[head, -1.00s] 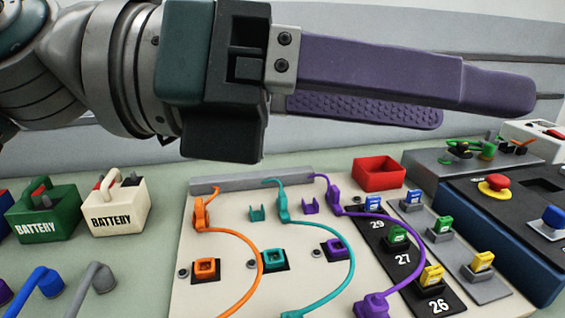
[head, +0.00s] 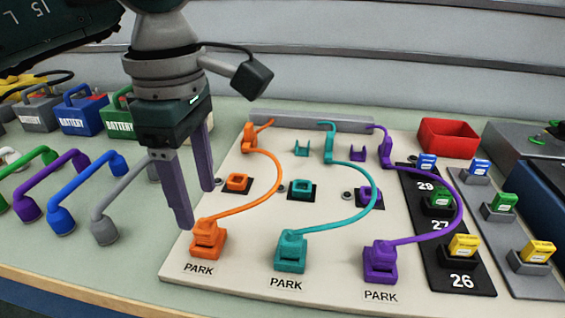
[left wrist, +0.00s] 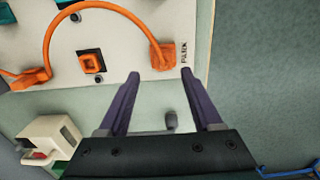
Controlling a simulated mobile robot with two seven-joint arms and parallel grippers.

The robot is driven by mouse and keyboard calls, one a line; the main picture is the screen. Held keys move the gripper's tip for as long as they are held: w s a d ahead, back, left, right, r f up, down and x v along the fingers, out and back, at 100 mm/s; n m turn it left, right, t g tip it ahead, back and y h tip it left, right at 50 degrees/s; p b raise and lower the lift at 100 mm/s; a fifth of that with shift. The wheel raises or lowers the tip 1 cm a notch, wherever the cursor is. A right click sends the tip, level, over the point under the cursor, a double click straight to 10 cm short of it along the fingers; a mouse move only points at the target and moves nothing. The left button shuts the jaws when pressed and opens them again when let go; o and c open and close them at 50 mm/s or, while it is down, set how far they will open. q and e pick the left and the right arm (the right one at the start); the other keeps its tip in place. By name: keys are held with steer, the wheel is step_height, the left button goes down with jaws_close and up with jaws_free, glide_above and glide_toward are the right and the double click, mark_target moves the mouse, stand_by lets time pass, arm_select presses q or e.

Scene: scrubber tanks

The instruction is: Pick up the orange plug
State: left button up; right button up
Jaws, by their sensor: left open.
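The orange plug (head: 207,240) sits upright in the front left PARK holder of the white board (head: 330,270), with its orange cable (head: 275,170) curving back to an orange anchor at the rear. In the left wrist view the plug (left wrist: 162,56) shows just beyond my fingertips, about midway between them. My left gripper (head: 196,207) points down with its purple fingers apart and empty, just behind and left of the plug in the head view. The fingers do not appear to touch it. My right gripper is not in view.
An orange socket (head: 238,183) lies behind the plug. Teal (head: 290,252) and purple (head: 380,263) plugs stand parked to the right. Coloured hoses, including a grey one (head: 107,228), lie left of the board. Batteries (head: 82,118) stand behind them, and a red bin (head: 448,138) at the back right.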

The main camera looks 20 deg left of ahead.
mark_target(204, 225)
arm_select(q)
steer(key=f, duration=0.4)
steer(key=shift+s+d, duration=0.25)
steer(key=shift+d, duration=0.05)
jaws_close()
stand_by(0.3)
